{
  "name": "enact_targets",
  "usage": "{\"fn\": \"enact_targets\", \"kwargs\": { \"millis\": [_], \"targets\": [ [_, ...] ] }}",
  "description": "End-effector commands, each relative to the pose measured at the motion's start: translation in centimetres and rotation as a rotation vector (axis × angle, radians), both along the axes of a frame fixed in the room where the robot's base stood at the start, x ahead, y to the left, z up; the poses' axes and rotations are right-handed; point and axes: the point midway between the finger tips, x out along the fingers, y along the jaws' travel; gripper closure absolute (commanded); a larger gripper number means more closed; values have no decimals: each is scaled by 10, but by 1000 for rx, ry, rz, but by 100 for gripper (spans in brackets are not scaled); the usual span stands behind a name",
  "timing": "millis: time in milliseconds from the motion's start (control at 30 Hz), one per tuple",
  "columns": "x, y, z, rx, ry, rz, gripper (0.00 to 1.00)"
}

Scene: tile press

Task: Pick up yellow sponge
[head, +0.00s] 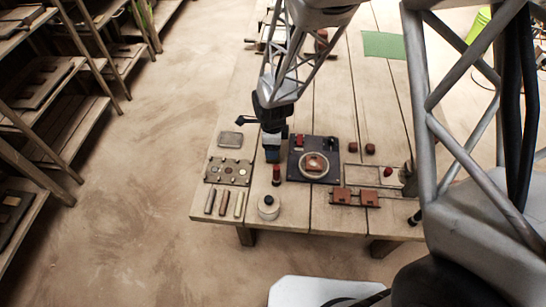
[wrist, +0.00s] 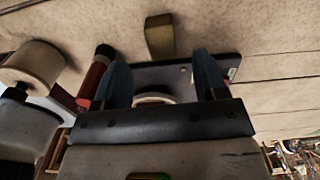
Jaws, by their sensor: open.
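A dull yellow block (wrist: 160,37), which looks like the sponge, lies on the planks in the wrist view, just past the fingertips and between their lines. I cannot pick it out in the head view, where my arm may cover it. My gripper (wrist: 163,72) is open, with blue fingers apart and nothing seen between them. In the head view my gripper (head: 272,153) points down over the table, just left of the dark press plate. The block is apart from the fingers.
The dark press plate (head: 328,146) stands right of my gripper. A red-and-black handled tool (head: 276,176) and a white round jar (head: 268,208) stand close in front. A studded tile plate (head: 228,171) and several bars lie left. Bare planks (head: 290,218) show at the front.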

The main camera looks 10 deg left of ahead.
Motion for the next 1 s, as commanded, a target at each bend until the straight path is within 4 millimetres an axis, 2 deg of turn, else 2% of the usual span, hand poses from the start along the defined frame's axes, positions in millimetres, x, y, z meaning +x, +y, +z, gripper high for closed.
{"fn": "enact_targets", "kwargs": {
  "millis": [100,567,1000],
  "targets": [
    [0,0,-7,0,1,0,34],
    [0,0,-11,0,1,0,34],
    [1,-1,-48,-1,1,0,34]
  ]
}}
